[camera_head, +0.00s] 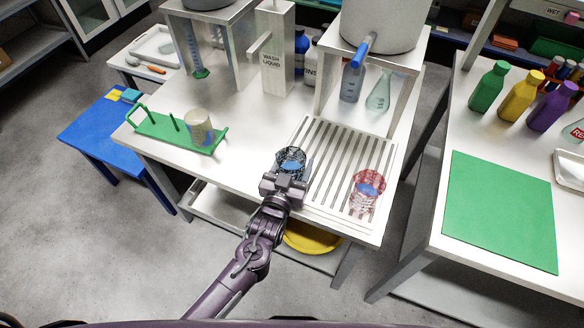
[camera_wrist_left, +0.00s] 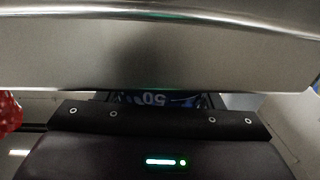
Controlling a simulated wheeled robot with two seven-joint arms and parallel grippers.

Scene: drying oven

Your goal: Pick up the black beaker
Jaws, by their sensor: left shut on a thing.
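The black beaker (camera_head: 291,154) has dark markings and a blue patch, and stands upright at the left edge of the slotted rack on the white table. My left gripper (camera_head: 289,172) is shut on it from the near side. In the left wrist view the dark beaker wall (camera_wrist_left: 152,98) with a printed "50" shows in a narrow gap beyond my gripper body; the rest is hidden. I cannot tell whether its base touches the surface. My right gripper is not in view.
A red-marked beaker (camera_head: 366,193) stands on the slotted rack (camera_head: 325,165) to the right, and its edge shows in the left wrist view (camera_wrist_left: 8,112). A green peg rack (camera_head: 155,128) with a tan beaker (camera_head: 199,129) is at left. Bottles and stands are behind.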

